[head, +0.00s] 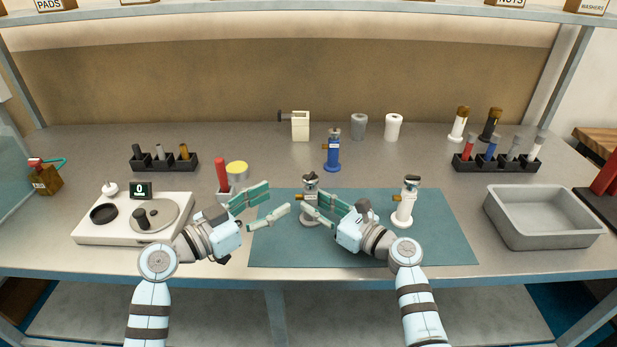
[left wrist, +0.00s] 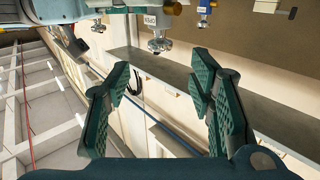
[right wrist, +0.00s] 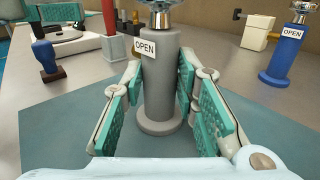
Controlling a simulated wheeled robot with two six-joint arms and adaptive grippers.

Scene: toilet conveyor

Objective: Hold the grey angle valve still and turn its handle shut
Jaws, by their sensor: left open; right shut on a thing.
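The grey angle valve (head: 310,184) stands upright on the teal mat, with a metal handle on top. In the right wrist view its grey body (right wrist: 161,85) carries a tag reading OPEN (right wrist: 145,47). My right gripper (head: 311,211) is shut on this body from the right, one finger on each side. My left gripper (head: 276,202) is open and empty, to the left of the valve and apart from it. In the left wrist view a round metal handle (left wrist: 160,44) and a tag show beyond the open fingers (left wrist: 160,85).
A white valve (head: 404,208) stands on the mat (head: 450,240) to the right. A blue valve (head: 332,155) stands behind the mat. A scale (head: 90,230) and a red-handled tool (head: 222,175) are at left, a grey tray (head: 540,235) at right. The mat's front is clear.

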